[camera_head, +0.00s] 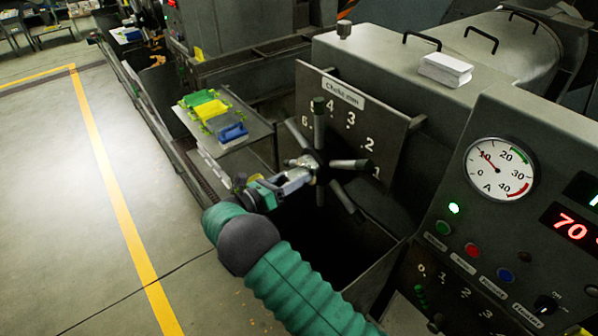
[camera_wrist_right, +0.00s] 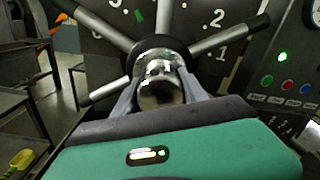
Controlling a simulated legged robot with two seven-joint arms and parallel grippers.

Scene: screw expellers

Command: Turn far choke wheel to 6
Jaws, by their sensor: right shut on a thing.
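The choke wheel (camera_head: 349,164) has several grey spokes around a hub and stands in front of an upright plate (camera_head: 388,136) labelled "Choke mm". The plate carries numbers 1 to 6 in an arc; 6 is at the left and 1 at the right. One dark-gripped spoke points up near 4 and 5. My right gripper (camera_head: 305,172) is shut on the wheel's hub. In the right wrist view its two fingers (camera_wrist_right: 156,91) sit on either side of the shiny metal hub (camera_wrist_right: 160,70), with the spokes (camera_wrist_right: 230,38) fanning out behind. My left gripper is not in view.
A control panel (camera_head: 468,222) with a round gauge (camera_head: 500,169), buttons and a red display stands at the right. A dark open pit (camera_head: 330,235) lies below the wheel. A side table (camera_head: 240,135) holds green, yellow and blue items. Open floor (camera_head: 50,200) lies at the left.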

